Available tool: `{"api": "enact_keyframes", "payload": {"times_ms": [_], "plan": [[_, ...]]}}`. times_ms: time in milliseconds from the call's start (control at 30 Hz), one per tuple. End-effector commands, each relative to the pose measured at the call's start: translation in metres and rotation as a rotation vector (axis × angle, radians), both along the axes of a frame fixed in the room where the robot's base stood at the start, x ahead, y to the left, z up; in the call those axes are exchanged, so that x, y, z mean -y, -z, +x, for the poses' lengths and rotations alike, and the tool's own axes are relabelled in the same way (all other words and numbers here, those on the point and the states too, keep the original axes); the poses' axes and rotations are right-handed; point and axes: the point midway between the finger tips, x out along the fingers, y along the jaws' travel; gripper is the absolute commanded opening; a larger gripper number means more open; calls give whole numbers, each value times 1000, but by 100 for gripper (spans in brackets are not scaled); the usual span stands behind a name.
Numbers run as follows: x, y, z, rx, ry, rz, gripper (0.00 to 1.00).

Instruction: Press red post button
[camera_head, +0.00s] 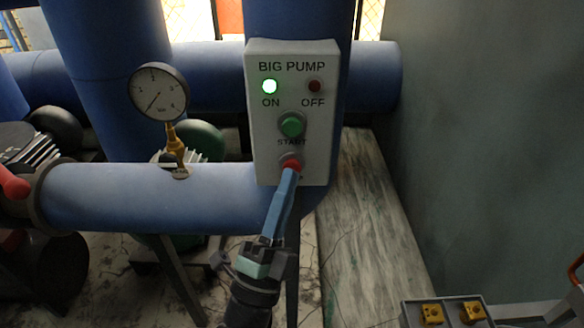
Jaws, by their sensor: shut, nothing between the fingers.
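A white control box (262,120) labelled BIG PUMP is mounted in front of a blue vertical pipe. A green START button (292,124) sits in the middle. The red button (291,163) is below it, with its label mostly hidden by my gripper. My gripper (288,174) is shut and empty, its blue fingers pointing up at the red button. The fingertips overlap the button's lower edge in the picture; I cannot tell whether they touch it.
A blue horizontal pipe (120,195) with a round gauge (158,92) lies left of the box. A grey wall (490,140) stands on the right. A grey case with yellow parts (433,313) is at the lower right.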

Motion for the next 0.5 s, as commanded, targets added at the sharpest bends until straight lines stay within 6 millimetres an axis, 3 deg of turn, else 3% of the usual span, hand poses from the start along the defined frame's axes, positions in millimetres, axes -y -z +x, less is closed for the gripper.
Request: {"api": "enact_keyframes", "payload": {"times_ms": [500], "plan": [[0,0,7,0,1,1,0]]}}
